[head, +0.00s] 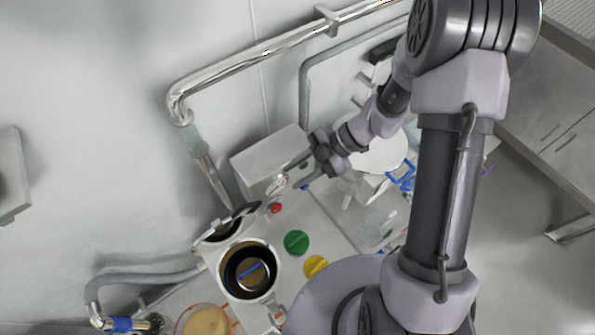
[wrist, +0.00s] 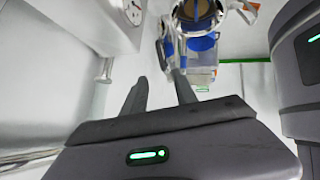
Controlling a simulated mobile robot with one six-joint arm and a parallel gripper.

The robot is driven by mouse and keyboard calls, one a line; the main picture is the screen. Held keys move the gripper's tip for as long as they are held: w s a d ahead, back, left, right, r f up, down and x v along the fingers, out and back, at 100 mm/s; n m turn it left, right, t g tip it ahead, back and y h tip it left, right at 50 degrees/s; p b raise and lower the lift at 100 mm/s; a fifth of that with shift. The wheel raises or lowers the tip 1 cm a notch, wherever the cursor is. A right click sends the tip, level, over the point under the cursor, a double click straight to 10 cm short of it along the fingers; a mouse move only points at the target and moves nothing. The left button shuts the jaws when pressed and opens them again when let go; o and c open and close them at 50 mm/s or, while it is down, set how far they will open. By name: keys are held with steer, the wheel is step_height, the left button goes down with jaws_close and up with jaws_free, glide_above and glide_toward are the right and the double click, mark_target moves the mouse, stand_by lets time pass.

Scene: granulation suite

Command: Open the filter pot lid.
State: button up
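In the head view a round pot (head: 226,288) with a dark inside and a blue bar stands at the lower left. A smaller round vessel (head: 205,244) with a dark opening and a black handle-like piece (head: 240,212) sits just behind it. I cannot tell for sure which one is the filter pot, or its lid's state. My gripper (head: 291,178) is above and to the right of both, apart from them. In the wrist view my gripper (wrist: 160,77) has two separated fingers with nothing between them. A shiny metal fitting with blue parts (wrist: 201,43) shows beyond the fingers.
A white box (head: 262,160) with a gauge (head: 277,185) stands close by my gripper. Red (head: 276,208), green (head: 296,242) and yellow (head: 316,266) round knobs lie on the bench top. A steel pipe (head: 250,65) runs along the wall. A beige-filled bowl (head: 207,322) is at the bottom.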

steer(key=shift+c, duration=1.3)
steer(key=s+a+t+p, duration=0.1)
steer(key=p, duration=0.1)
steer(key=s+a+t+p, duration=0.1)
steer(key=s+a, duration=0.1)
steer(key=shift+s+r+p, duration=0.2)
steer(key=shift+s+p, duration=0.1)
steer(key=shift+p, duration=0.1)
jaws_close()
steer(key=s+d+f+t+h+p, duration=0.1)
steer(key=s+d+f+h, duration=0.1)
steer(key=s, duration=0.3)
steer(key=w+a+f+b, duration=0.4)
steer(key=a+f+b, duration=0.3)
steer(key=a+b, duration=0.1)
steer(key=shift+a+f+n+b, duration=0.3)
steer(key=shift+a+f+n, duration=0.1)
